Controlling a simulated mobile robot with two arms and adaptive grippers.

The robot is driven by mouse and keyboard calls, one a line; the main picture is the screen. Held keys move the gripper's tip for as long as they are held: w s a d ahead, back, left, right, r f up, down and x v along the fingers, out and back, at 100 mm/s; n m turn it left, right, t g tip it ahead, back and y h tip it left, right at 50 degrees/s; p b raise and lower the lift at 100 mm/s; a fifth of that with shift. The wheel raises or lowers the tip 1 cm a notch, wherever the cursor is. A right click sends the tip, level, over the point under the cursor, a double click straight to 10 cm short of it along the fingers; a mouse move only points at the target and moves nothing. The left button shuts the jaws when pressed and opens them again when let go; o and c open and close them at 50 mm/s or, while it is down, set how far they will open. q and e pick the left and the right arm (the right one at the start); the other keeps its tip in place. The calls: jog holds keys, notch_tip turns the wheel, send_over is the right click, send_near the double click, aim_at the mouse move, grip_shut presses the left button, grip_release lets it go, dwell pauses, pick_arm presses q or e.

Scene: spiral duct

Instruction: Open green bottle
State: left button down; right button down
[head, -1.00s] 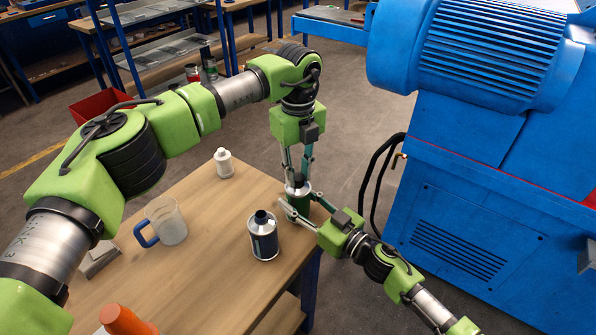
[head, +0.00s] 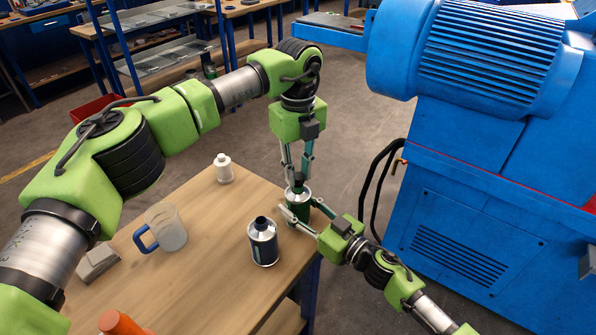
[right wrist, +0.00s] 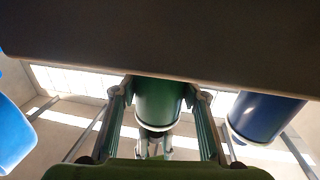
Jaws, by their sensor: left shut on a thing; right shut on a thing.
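The green bottle (head: 297,207) stands upright near the table's right edge in the head view. Its green body also shows in the right wrist view (right wrist: 158,101), between my right fingers. My right gripper (head: 302,209) is shut on the body from the right side. My left gripper (head: 297,182) reaches straight down from above and is shut on the bottle's cap (head: 297,188). The cap is mostly hidden by the left fingers, so I cannot tell how far it is turned.
A dark blue bottle (head: 263,242) stands close to the left of my right gripper. A white bottle (head: 223,168), a jug with a blue handle (head: 164,229), a grey block (head: 95,262) and an orange object (head: 120,323) are on the table (head: 205,290). A blue machine (head: 480,200) stands at right.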

aim_at(298, 176)
pick_arm(q)
jog(key=shift+r, duration=2)
pick_arm(e)
jog(key=c, duration=1.2)
grip_release()
jog(key=shift+o, duration=0.2)
jog(key=shift+d, duration=0.1)
jog(key=v, duration=1.2)
